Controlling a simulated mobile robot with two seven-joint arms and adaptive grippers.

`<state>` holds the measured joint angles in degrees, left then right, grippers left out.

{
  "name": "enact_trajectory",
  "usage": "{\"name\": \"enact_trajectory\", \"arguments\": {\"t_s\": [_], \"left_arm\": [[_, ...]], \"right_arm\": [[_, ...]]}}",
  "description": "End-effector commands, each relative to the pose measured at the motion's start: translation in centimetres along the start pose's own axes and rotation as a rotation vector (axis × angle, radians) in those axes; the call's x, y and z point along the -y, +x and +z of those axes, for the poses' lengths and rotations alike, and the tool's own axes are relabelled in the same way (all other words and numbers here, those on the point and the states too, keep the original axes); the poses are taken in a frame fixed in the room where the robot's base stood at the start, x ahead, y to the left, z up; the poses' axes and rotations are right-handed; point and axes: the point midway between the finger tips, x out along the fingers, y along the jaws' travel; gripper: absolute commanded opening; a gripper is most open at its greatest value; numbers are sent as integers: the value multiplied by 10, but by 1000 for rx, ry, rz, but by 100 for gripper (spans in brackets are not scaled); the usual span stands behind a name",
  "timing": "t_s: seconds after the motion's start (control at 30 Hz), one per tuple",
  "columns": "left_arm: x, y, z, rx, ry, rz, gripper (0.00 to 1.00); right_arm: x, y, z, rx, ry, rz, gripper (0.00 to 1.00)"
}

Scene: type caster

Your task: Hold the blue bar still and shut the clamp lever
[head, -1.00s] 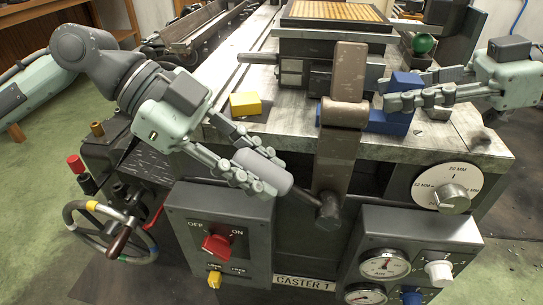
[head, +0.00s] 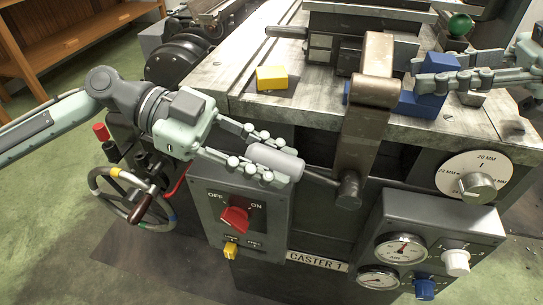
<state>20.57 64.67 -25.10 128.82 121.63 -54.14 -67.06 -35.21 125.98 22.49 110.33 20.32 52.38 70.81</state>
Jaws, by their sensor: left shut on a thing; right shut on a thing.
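The clamp lever has a grey cylindrical grip (head: 285,162) and a thin rod running right to a pivot at the foot of the brown metal clamp arm (head: 366,135). My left gripper (head: 268,158) is shut on this grip, with fingers above and below it. The lever points left from its pivot, in front of the machine. The blue bar (head: 424,105) lies on the machine top beside the clamp arm, with a raised block at its right end. My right gripper (head: 432,82) reaches in from the right and is shut on the blue bar, partly covering it.
A yellow block (head: 272,78) sits on the machine top left of the clamp. Below are a switch box with a red knob (head: 235,216) and a gauge panel (head: 440,232). A handwheel (head: 120,195) stands at left.

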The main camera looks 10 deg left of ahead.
Motion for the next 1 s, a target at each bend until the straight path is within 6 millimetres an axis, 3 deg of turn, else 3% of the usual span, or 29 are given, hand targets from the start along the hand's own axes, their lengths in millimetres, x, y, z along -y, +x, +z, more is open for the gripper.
{"name": "enact_trajectory", "arguments": {"t_s": [0.17, 0.2, 0.33, 0.73, 1.0], "left_arm": [[-1, 0, 0, 2, -1, 2, 0], [-1, 0, 0, 2, -1, 2, 31], [0, 0, 0, 2, 0, 2, 47], [0, -7, 2, 5, -4, -1, 47], [0, -59, 3, 8, -7, -1, 47]], "right_arm": [[0, 0, 0, 0, 0, 0, 0], [0, 0, 0, 0, 0, 0, 0], [0, 0, 0, 0, 0, 0, 0], [0, 0, 0, 0, 0, 0, 0], [0, 0, 0, 0, 0, 0, 0]]}}
